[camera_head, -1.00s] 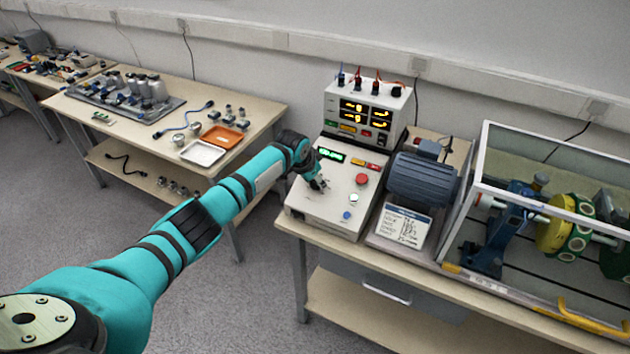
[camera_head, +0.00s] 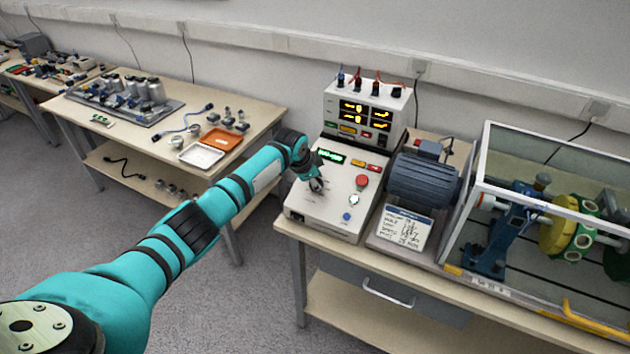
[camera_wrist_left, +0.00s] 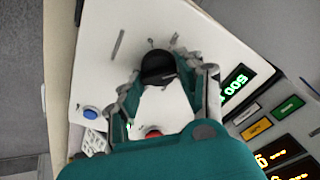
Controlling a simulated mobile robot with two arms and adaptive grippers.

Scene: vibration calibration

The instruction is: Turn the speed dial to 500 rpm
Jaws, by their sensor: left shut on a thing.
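The white control box (camera_head: 325,208) stands on the bench at the centre of the head view. My left gripper (camera_head: 316,186) reaches over its top panel. In the left wrist view the black speed dial (camera_wrist_left: 158,66) sits between the fingertips of my left gripper (camera_wrist_left: 160,77), which are closed against its sides. In the head view the hand hides most of the dial. The green display (camera_wrist_left: 235,90) on the box shows digits that look like 500, turned in the wrist view. It also shows in the head view (camera_head: 330,155), too small to read. My right gripper is in neither view.
A red button (camera_head: 362,180) and a blue button (camera_head: 347,216) lie right of the hand. An instrument box (camera_head: 340,99) stands behind, a blue motor (camera_head: 424,180) to the right. A clear-sided enclosure (camera_head: 480,166) holds a shaft with discs (camera_head: 561,238).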

